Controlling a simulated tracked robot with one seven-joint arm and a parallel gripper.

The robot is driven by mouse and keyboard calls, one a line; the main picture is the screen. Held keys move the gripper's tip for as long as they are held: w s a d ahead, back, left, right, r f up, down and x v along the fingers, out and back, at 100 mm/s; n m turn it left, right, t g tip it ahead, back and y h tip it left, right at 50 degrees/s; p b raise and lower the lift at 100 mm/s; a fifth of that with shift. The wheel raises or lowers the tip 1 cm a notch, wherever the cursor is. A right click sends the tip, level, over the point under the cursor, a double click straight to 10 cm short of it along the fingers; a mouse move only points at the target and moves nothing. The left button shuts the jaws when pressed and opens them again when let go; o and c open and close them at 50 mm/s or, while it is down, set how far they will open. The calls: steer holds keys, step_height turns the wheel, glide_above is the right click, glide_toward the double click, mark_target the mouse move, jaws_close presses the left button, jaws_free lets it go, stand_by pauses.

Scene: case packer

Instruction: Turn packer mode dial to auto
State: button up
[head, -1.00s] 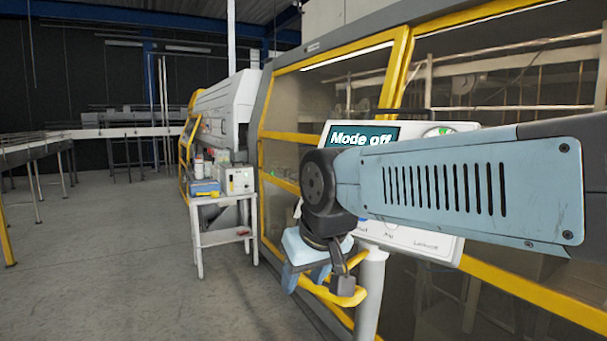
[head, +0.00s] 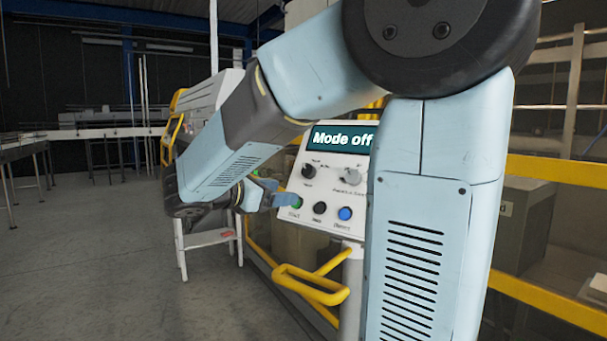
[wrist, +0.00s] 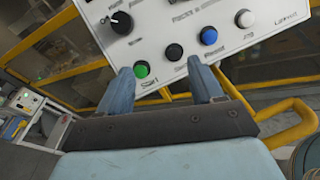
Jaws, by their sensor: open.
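The packer's control panel (head: 290,222) is white and tilted, and its display (head: 340,138) reads "Mode off". A black dial (head: 308,170) sits at its upper left, with labels too small to read. The dial shows in the wrist view (wrist: 121,22) at the top left, its white pointer mark toward the upper left. My gripper (head: 283,193) is at the panel's lower left edge. In the wrist view its two blue fingers (wrist: 160,67) are apart and empty. They point at the button row, below the dial. I cannot tell whether they touch the panel.
Green (wrist: 142,69), black (wrist: 174,52), blue (wrist: 208,36) and white (wrist: 244,18) buttons line the lower panel. A grey knob (head: 350,177) is right of the dial. A yellow bar handle (head: 315,285) juts out below. My arm hides the panel's right side.

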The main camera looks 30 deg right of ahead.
mark_target(305, 172)
steer(key=w+a+r+n+t+h, duration=0.1)
steer(key=w+a+r+n+h, duration=0.1)
steer(key=w+n, duration=0.15)
steer(key=shift+m, duration=0.55)
steer(key=x, duration=1.3)
steer(key=shift+w+d, duration=0.2)
steer(key=shift+w, duration=0.25)
steer(key=shift+c, duration=0.3)
steer(key=c, duration=0.9)
steer(key=shift+d+t, duration=0.2)
steer(key=shift+t, duration=0.2)
steer(key=shift+c, duration=0.4)
steer(key=shift+w+a, duration=0.1)
steer(key=shift+a, duration=0.1)
